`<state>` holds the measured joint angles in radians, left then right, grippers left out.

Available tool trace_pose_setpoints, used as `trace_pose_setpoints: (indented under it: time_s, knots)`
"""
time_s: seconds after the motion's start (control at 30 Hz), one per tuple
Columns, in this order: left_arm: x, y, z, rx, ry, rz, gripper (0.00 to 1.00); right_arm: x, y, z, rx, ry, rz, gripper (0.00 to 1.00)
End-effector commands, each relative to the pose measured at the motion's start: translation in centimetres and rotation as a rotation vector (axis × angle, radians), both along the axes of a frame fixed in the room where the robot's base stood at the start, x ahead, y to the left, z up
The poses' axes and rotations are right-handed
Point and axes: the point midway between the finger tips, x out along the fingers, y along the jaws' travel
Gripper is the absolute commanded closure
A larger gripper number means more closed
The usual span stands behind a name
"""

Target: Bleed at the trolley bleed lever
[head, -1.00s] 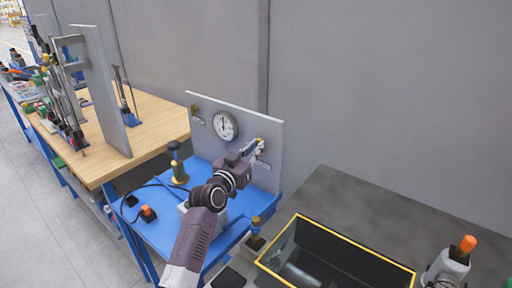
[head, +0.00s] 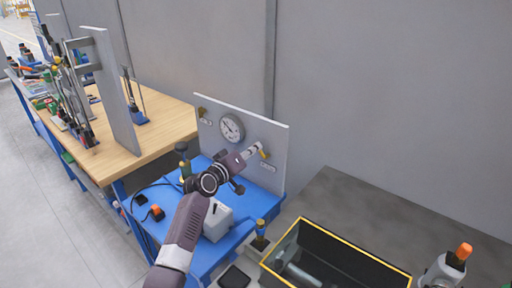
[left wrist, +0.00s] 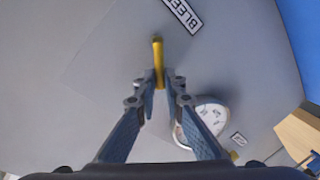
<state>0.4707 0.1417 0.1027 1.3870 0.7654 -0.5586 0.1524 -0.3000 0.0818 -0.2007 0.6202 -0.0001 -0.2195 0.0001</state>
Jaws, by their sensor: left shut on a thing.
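The bleed lever (head: 264,154) is a small yellow handle on the right of an upright grey panel (head: 275,138). In the left wrist view the yellow lever (left wrist: 158,55) runs up from between the fingertips, near a label (left wrist: 183,12) whose visible letters read "BLEE". My left gripper (head: 257,149) is shut on the lever; its fingertips (left wrist: 160,82) pinch the lower end. A round white gauge (head: 231,128) is left of the lever on the same panel, and shows partly behind a finger in the wrist view (left wrist: 205,120). My right gripper is not in view.
The panel stands on a blue trolley (head: 238,240) with a grey box (head: 217,220) and an orange-topped item (head: 157,212). Another yellow handle (head: 202,112) is at the panel's upper left. A yellow-rimmed black bin (head: 345,250) is at front right; a wooden bench (head: 160,125) is left.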

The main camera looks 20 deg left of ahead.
Motion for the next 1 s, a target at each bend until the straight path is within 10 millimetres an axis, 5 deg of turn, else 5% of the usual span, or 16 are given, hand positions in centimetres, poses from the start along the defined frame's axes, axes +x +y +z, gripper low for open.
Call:
trace_pose_setpoints:
  time_s: [0.6,1.0]
  knots:
    - [0.5,1.4,-2.2,-0.520,0.187,0.002,1.00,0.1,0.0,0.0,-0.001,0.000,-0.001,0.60]
    - [0.6,1.5,-2.9,-0.695,0.251,0.001,1.00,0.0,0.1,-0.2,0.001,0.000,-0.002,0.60]
